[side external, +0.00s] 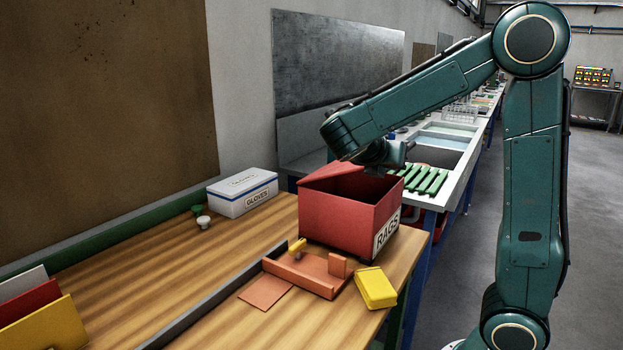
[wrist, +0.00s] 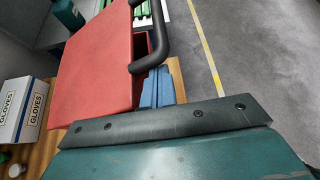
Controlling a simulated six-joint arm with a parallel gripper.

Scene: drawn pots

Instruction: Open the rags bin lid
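The red rags bin (side external: 350,215), labelled RAGS, stands on the wooden bench. Its red lid (side external: 335,171) is tilted up, with a dark opening under its right side. In the wrist view the lid (wrist: 95,70) fills the upper left, with a black bar handle (wrist: 153,45) along its right edge. My gripper (side external: 378,154) is over the bin at the lid's raised edge, partly hidden behind my arm.
A white GLOVES box (side external: 242,192) and small green and white cups (side external: 203,221) stand left of the bin. An orange tray (side external: 305,273) and a yellow block (side external: 375,288) lie in front. A sink counter with green strips (side external: 425,180) is behind. The left bench is mostly clear.

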